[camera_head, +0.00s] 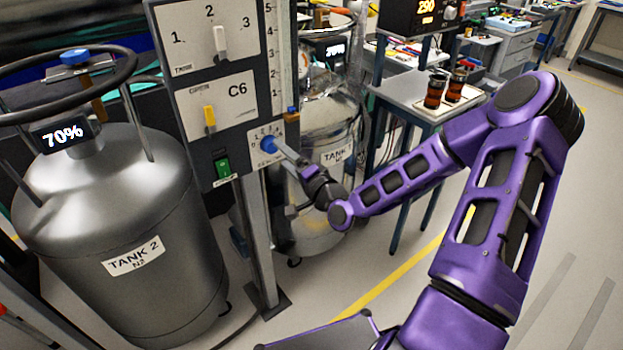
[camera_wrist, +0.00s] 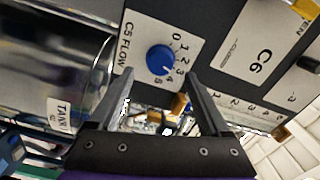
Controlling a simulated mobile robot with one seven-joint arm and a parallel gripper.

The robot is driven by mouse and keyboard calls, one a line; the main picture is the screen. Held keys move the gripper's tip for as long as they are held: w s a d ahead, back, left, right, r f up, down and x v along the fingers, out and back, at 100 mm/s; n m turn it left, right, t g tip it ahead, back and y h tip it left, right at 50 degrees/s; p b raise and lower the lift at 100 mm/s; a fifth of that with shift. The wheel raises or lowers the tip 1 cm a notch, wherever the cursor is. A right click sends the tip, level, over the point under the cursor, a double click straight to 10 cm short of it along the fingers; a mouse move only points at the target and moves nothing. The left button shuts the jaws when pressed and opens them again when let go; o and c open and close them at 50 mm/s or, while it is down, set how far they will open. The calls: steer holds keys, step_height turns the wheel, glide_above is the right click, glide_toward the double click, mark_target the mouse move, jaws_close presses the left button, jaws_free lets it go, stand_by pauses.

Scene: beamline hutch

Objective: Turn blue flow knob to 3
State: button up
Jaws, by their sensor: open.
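The knob's pointer is too small to read surely. In the head view my gripper (camera_head: 279,149) reaches the knob from the right.
Tank 2 (camera_head: 110,220) stands left, another tank (camera_head: 325,190) behind my gripper. A table with brown bottles (camera_head: 435,92) is behind my arm.

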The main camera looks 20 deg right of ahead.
steer(key=p+v, duration=0.2)
steer(key=v, duration=1.1)
steer(key=shift+p, duration=0.3)
steer(key=shift+s, duration=0.1)
